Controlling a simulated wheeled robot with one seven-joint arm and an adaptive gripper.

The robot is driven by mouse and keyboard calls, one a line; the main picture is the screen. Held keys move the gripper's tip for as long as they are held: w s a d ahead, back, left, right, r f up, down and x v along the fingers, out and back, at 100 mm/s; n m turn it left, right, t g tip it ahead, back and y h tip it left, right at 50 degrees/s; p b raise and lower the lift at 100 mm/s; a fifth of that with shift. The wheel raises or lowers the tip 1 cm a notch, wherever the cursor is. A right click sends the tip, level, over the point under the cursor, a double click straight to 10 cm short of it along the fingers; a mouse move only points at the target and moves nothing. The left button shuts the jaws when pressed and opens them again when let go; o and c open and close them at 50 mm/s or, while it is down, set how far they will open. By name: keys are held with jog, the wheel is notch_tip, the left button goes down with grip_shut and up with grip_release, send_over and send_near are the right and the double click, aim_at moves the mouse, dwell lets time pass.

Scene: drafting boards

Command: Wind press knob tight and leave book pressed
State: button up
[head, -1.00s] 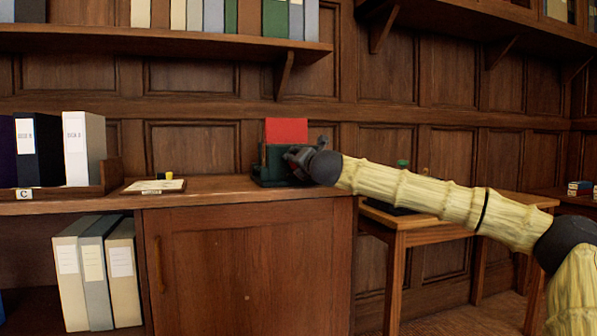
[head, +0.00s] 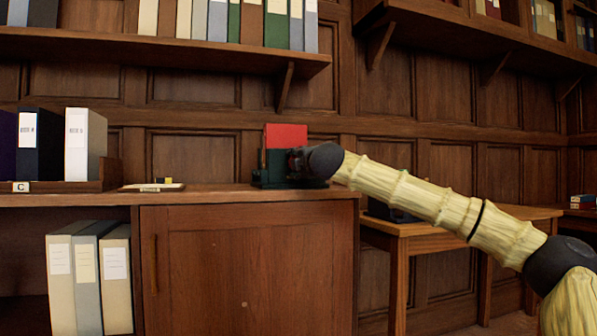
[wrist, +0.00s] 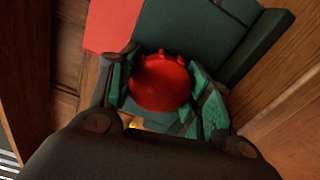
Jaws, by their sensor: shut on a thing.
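The dark green press (head: 268,178) stands on the cabinet top near its right end. The red book (head: 286,137) stands upright in it and rises above its frame. In the wrist view the book (wrist: 107,22) is at the upper left, beside the green press plate (wrist: 190,38). The round red press knob (wrist: 160,82) sits between the green-padded fingers of my gripper (wrist: 158,92), which is shut on it. In the head view my gripper (head: 298,160) reaches the press from the right, and the knob is hidden behind it.
A small tray (head: 150,187) with a yellow-and-black item lies left of the press. Binders (head: 85,145) stand in a holder at the far left. A wooden table (head: 420,228) stands lower at the right. A shelf (head: 170,52) hangs above.

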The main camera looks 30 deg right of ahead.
jog(key=shift+d+f, duration=0.1)
jog(key=shift+f+m+b, duration=0.25)
jog(key=shift+m+b, duration=0.25)
jog(key=shift+b, duration=0.45)
jog(key=shift+m+b, duration=0.6)
jog(key=shift+b, duration=0.2)
jog(key=shift+r+m, duration=0.25)
jog(key=shift+m, duration=0.05)
jog(key=o, duration=1.1)
jog(key=shift+c, duration=0.2)
